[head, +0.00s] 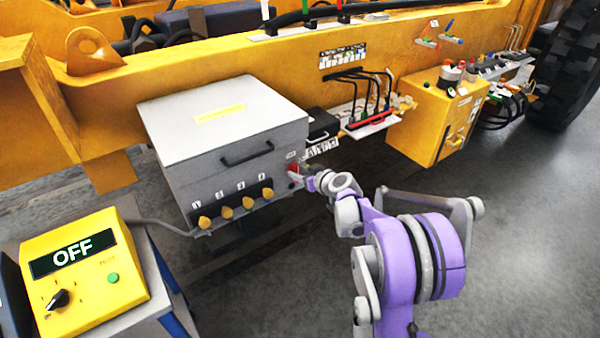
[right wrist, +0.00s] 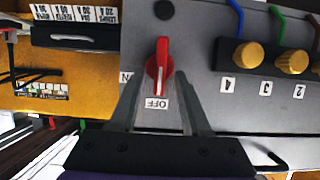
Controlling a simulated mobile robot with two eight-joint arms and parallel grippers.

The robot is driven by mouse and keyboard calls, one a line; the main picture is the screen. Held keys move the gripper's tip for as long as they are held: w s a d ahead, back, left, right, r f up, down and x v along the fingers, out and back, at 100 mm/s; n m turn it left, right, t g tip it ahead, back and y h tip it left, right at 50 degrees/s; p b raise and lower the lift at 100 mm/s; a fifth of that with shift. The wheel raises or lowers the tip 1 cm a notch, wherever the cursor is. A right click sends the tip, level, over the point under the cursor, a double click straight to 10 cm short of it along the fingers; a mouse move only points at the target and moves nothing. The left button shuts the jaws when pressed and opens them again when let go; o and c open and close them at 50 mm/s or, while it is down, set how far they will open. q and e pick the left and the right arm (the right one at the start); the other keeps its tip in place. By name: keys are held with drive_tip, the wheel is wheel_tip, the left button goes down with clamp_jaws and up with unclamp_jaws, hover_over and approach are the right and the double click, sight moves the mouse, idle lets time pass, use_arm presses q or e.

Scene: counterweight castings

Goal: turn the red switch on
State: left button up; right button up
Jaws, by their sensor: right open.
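The red switch (right wrist: 160,62) is a rotary handle on the grey box's (right wrist: 215,60) face. In the right wrist view, which is upside down, its handle points at the OFF label (right wrist: 156,103); an ON label, partly covered by a finger, is to the left. My right gripper (right wrist: 159,88) is open, with one finger on each side of the handle; I cannot tell whether either touches it. In the head view the red switch (head: 292,169) is at the box's right end, partly hidden by my right gripper (head: 309,180). My left gripper is not in view.
Several yellow knobs (head: 226,212) line the box's front, below a black handle (head: 246,152). A yellow panel (head: 82,271) reading OFF stands at the lower left. A yellow control box (head: 432,113) is to the right. Floor at the right is clear.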

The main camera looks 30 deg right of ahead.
clamp_jaws()
idle(0.6)
use_arm(q)
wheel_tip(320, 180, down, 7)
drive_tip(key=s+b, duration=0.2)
drive_tip(key=b, duration=0.3)
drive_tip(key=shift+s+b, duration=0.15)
drive_tip(key=shift+b, duration=0.15)
use_arm(e)
drive_tip(key=shift+w+d+f+m+t+y, duration=0.1)
drive_tip(key=shift+d+f+m+t+y, duration=0.3)
drive_tip(key=shift+m+y, duration=1.3)
drive_tip(key=shift+s+d+f+m+t+y, duration=0.1)
drive_tip(key=shift+d+f+m+t+y, duration=0.4)
drive_tip(key=shift+m, duration=2.2)
drive_tip(key=shift+w+d+f+m+t+y, duration=0.15)
drive_tip(key=shift+m+t+y, duration=0.15)
drive_tip(key=shift+m+y, duration=1.45)
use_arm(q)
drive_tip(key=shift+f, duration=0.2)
use_arm(e)
drive_tip(key=shift+m+h, duration=0.35)
drive_tip(key=shift+m, duration=0.3)
